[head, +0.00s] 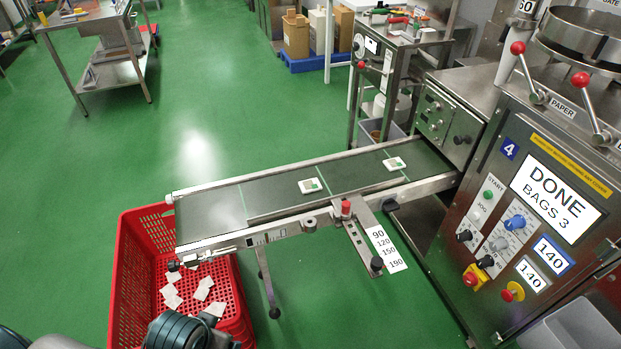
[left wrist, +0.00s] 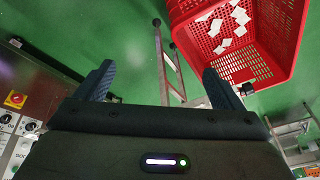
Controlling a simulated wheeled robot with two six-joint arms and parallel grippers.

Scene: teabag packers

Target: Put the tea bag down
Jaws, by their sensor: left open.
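My left gripper (left wrist: 158,82) is open in the left wrist view, with no tea bag between its two dark fingers. One tea bag (head: 310,186) with a green and red tag lies on the middle of the conveyor belt (head: 278,198). A second tea bag (head: 394,163) lies on the belt closer to the machine. Several white tea bags (head: 203,289) lie loose in the red crate (head: 127,270) below the belt's left end. The crate (left wrist: 290,35) and its white pieces (left wrist: 240,15) also show in the left wrist view. My right gripper is not in view.
The packing machine stands at right; its screen (head: 556,200) reads "DONE BAGS 3". A red knob (head: 346,208) and a numbered scale (head: 385,248) stick out at the belt's near side. A steel table (head: 90,35) stands at the back left. The green floor between is clear.

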